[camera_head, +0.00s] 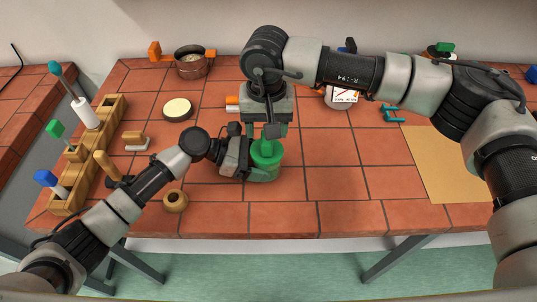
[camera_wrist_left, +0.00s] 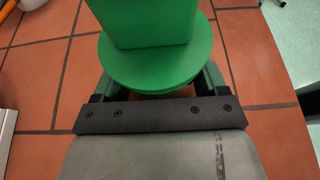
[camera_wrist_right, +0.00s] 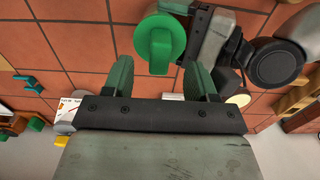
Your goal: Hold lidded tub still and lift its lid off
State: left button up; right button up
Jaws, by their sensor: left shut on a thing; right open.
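The green lidded tub (camera_head: 264,175) stands on the tiled bench near its front middle. Its round green lid (camera_head: 267,155) is seated on top and carries a block-shaped handle; the lid and the handle (camera_wrist_left: 150,22) fill the upper left wrist view. My left gripper (camera_head: 252,166) is shut on the tub's body from the left, below the lid; the lid hides most of the contact. My right gripper (camera_head: 269,133) is open and empty, just above the handle. In the right wrist view the lid (camera_wrist_right: 160,40) lies beyond the open fingers (camera_wrist_right: 158,68), apart from them.
A tan jar (camera_head: 175,201) stands left of the tub at the front. A wooden rack (camera_head: 85,180) with brushes lines the left edge. A cream-topped round container (camera_head: 178,108) and a copper pot (camera_head: 191,66) stand behind. A tan mat (camera_head: 450,165) lies right; tiles between are bare.

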aim_at(267, 145)
jog(key=shift+f, duration=3.1)
grip_shut()
jog(key=shift+r, duration=0.15)
jog(key=shift+r, duration=1.95)
